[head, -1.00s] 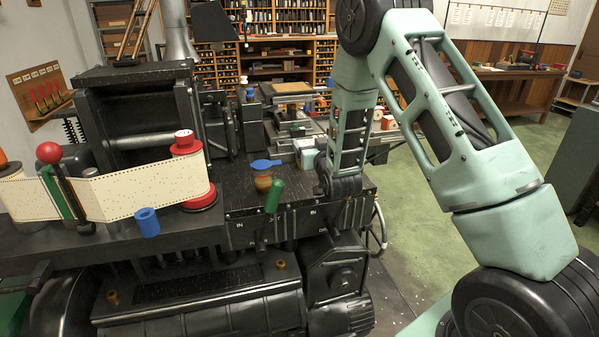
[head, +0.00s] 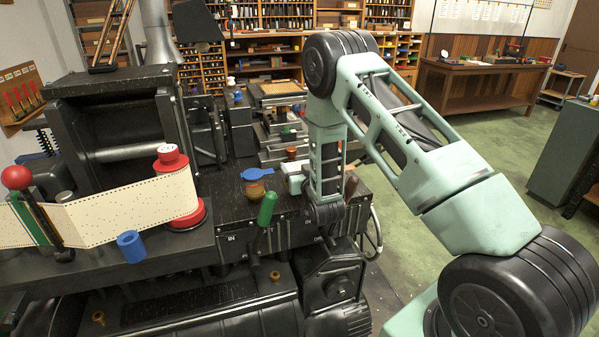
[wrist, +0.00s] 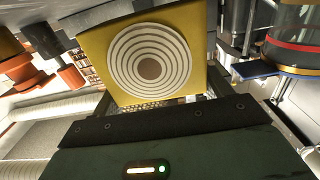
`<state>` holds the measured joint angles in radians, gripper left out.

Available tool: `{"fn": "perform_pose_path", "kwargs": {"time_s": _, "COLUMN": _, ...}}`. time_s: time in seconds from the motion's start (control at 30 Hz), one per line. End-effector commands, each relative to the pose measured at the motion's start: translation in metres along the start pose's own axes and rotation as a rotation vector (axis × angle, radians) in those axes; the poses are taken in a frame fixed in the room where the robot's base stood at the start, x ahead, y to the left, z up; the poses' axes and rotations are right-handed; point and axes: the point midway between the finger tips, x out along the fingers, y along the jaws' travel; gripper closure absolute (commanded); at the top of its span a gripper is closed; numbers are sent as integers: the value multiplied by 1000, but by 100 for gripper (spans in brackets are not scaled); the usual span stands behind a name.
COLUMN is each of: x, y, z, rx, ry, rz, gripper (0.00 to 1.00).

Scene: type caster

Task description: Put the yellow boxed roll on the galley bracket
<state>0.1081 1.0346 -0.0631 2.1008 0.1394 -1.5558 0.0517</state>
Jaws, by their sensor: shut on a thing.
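The yellow boxed roll (wrist: 197,45) fills the upper middle of the wrist view, a yellow face with pale concentric rings around a brown centre. My gripper (wrist: 165,118) shows below it as a dark bar on a green body with a small lit lamp. It is shut on the boxed roll; the finger contact is not clearly seen. In the head view my forearm hangs over the right end of the black machine, and the gripper and boxed roll cannot be made out there. I cannot pick out the galley bracket with certainty in either view.

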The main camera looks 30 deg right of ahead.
Motion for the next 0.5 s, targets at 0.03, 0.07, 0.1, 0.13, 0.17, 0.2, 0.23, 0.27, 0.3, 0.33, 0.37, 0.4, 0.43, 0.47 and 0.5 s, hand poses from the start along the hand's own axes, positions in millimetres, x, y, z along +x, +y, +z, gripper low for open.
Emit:
{"fn": "perform_pose_path", "kwargs": {"time_s": 0.03, "x": 0, "y": 0, "z": 7, "rx": 0, "ry": -3, "rz": 0, "gripper": 51}}
{"fn": "perform_pose_path", "kwargs": {"time_s": 0.07, "x": 0, "y": 0, "z": 11, "rx": 0, "ry": -2, "rz": 0, "gripper": 51}}
{"fn": "perform_pose_path", "kwargs": {"time_s": 0.1, "x": 0, "y": 0, "z": 14, "rx": 0, "ry": 0, "rz": 0, "gripper": 51}}
{"fn": "perform_pose_path", "kwargs": {"time_s": 0.13, "x": 0, "y": 0, "z": 17, "rx": 0, "ry": 0, "rz": 0, "gripper": 51}}
{"fn": "perform_pose_path", "kwargs": {"time_s": 0.17, "x": 0, "y": 0, "z": 19, "rx": 0, "ry": 0, "rz": 0, "gripper": 51}}
{"fn": "perform_pose_path", "kwargs": {"time_s": 0.2, "x": 0, "y": 0, "z": 21, "rx": 0, "ry": 0, "rz": 0, "gripper": 51}}
{"fn": "perform_pose_path", "kwargs": {"time_s": 0.23, "x": 0, "y": 0, "z": 21, "rx": 0, "ry": 0, "rz": 0, "gripper": 51}}
{"fn": "perform_pose_path", "kwargs": {"time_s": 0.27, "x": 0, "y": 0, "z": 21, "rx": 0, "ry": 1, "rz": 0, "gripper": 51}}
{"fn": "perform_pose_path", "kwargs": {"time_s": 0.3, "x": 0, "y": 0, "z": 21, "rx": 0, "ry": 1, "rz": 0, "gripper": 51}}
{"fn": "perform_pose_path", "kwargs": {"time_s": 0.33, "x": 0, "y": 0, "z": 21, "rx": 0, "ry": 1, "rz": 0, "gripper": 51}}
{"fn": "perform_pose_path", "kwargs": {"time_s": 0.37, "x": 0, "y": 0, "z": 21, "rx": 0, "ry": 1, "rz": 0, "gripper": 51}}
{"fn": "perform_pose_path", "kwargs": {"time_s": 0.4, "x": 0, "y": 0, "z": 21, "rx": 0, "ry": 1, "rz": 0, "gripper": 51}}
{"fn": "perform_pose_path", "kwargs": {"time_s": 0.43, "x": 0, "y": 0, "z": 21, "rx": 1, "ry": 1, "rz": 0, "gripper": 51}}
{"fn": "perform_pose_path", "kwargs": {"time_s": 0.47, "x": 0, "y": 0, "z": 22, "rx": 1, "ry": 1, "rz": 0, "gripper": 51}}
{"fn": "perform_pose_path", "kwargs": {"time_s": 0.5, "x": 0, "y": 0, "z": 22, "rx": 0, "ry": 1, "rz": 0, "gripper": 51}}
